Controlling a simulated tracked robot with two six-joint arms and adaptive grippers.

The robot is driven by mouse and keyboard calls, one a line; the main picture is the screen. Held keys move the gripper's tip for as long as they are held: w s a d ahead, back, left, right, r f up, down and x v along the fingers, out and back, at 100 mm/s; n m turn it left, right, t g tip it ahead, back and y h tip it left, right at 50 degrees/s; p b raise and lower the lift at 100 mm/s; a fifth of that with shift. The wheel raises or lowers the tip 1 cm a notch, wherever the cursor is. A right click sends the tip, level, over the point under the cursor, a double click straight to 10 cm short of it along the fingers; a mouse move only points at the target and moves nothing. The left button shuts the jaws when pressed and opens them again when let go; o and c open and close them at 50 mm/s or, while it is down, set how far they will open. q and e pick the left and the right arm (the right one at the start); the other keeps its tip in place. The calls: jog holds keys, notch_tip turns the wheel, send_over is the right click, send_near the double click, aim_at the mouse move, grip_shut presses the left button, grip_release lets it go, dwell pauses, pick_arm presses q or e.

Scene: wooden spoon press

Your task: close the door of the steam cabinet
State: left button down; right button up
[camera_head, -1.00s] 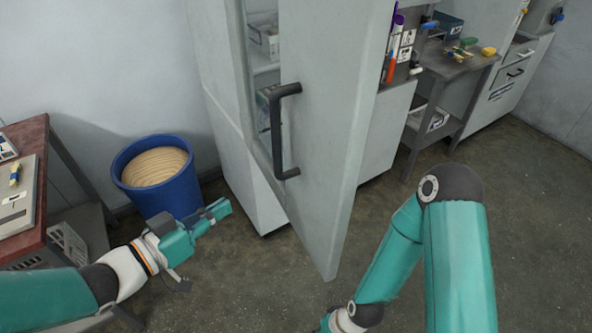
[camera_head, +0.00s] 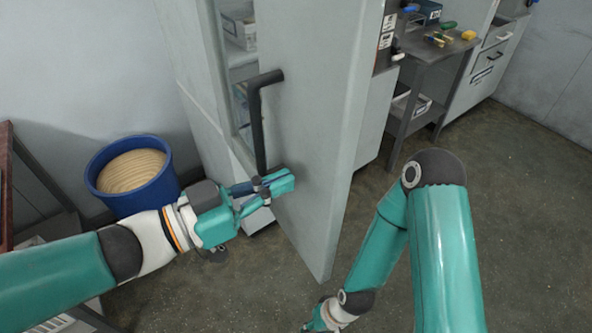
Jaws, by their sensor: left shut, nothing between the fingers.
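The steam cabinet (camera_head: 193,75) stands in the middle, light grey, with shelves of boxes showing inside. Its door (camera_head: 318,120) is open and swung out towards me. A black bar handle (camera_head: 256,120) is on the door. My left gripper (camera_head: 288,181) is shut and empty, in front of the door's lower part, just below the handle's lower end. I cannot tell whether it touches the door. My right gripper (camera_head: 318,323) is low at the bottom edge, partly cut off, and its fingers are not clear.
A blue bin (camera_head: 150,195) with a round wooden-coloured top stands left of the cabinet. A red-brown table edge (camera_head: 8,185) is at the far left. A grey stand (camera_head: 425,60) with small tools is behind the door. The floor at right is clear.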

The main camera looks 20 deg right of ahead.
aim_at(313, 168)
pick_arm(q)
jog(key=shift+x, duration=1.75)
